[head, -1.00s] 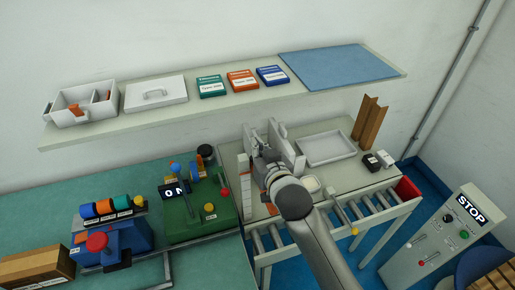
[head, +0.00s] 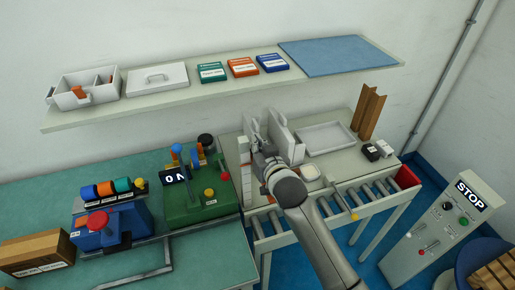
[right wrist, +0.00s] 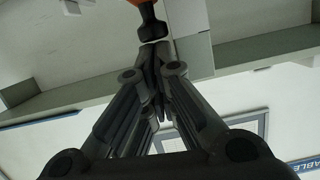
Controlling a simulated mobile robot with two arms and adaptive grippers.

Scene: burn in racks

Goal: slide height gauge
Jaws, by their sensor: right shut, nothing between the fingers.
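The height gauge appears as a pale upright post (head: 245,177) at the left end of the white bench. The right wrist view shows what looks like its pale post (right wrist: 190,22), with an orange part (right wrist: 136,2) and a black knob (right wrist: 150,25) beside it. My right gripper (head: 256,142) is shut and empty, close to the right of the post. In the right wrist view its fingertips (right wrist: 153,50) sit just below the knob; I cannot tell whether they touch. The arm hides part of the gauge's surroundings. My left gripper is out of view.
Pale upright plates (head: 286,137) stand just right of my gripper, with a shallow tray (head: 325,138) beyond. A green machine (head: 200,202) stands to the left. A roller conveyor (head: 345,205) runs in front. A shelf (head: 215,95) hangs above.

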